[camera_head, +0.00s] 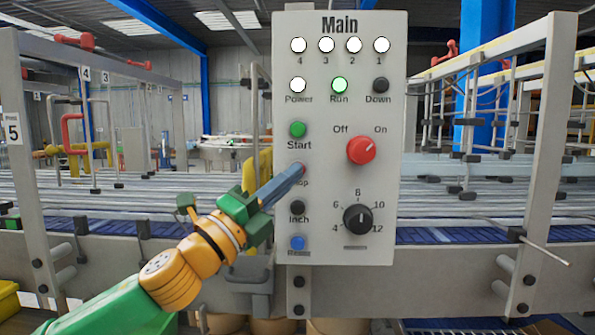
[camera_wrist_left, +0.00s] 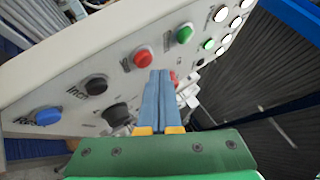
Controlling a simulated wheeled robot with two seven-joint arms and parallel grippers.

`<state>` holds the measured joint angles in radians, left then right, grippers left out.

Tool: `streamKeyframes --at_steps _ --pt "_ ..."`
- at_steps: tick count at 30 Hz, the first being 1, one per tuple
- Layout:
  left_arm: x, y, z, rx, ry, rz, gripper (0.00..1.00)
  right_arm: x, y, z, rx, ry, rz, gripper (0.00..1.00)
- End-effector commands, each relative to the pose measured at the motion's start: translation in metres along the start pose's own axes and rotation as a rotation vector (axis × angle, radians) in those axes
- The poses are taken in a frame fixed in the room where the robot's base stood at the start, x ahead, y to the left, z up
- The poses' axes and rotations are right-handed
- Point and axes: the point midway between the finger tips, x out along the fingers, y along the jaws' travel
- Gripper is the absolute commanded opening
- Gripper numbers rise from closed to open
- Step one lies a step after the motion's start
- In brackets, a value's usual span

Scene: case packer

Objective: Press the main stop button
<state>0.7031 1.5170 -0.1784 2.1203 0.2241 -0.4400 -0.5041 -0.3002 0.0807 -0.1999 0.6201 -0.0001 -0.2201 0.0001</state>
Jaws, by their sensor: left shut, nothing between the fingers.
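The grey control panel (camera_head: 328,225) headed "Main" stands upright in front of me. Its red stop button (camera_wrist_left: 144,57) shows uncovered in the left wrist view, above a partly readable label. In the head view my left gripper's fingertips cover most of that button and part of its label. My left gripper (camera_head: 297,171) is shut and empty, its two blue-grey fingers together and pointing at the panel. In the left wrist view the fingertips (camera_wrist_left: 160,74) end beside the stop button, just right of and below it. I cannot tell whether they touch the panel. My right gripper is out of view.
The green start button (camera_head: 298,129) is just above the fingertips; the black inch button (camera_head: 297,207) and blue button (camera_head: 297,242) are below. A red Off/On knob (camera_head: 361,150) and black dial (camera_head: 357,219) sit to the right. The run lamp (camera_head: 340,85) glows green. Conveyor rails lie behind.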

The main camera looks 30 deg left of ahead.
Motion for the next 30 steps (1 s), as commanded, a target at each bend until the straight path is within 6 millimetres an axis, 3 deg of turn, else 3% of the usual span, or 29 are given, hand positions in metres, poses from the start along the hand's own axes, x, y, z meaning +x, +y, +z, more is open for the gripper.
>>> streamKeyframes --at_steps 30 --pt "0.006 0.0042 0.0043 0.0 0.0 0.0 0.0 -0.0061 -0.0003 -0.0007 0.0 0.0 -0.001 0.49"
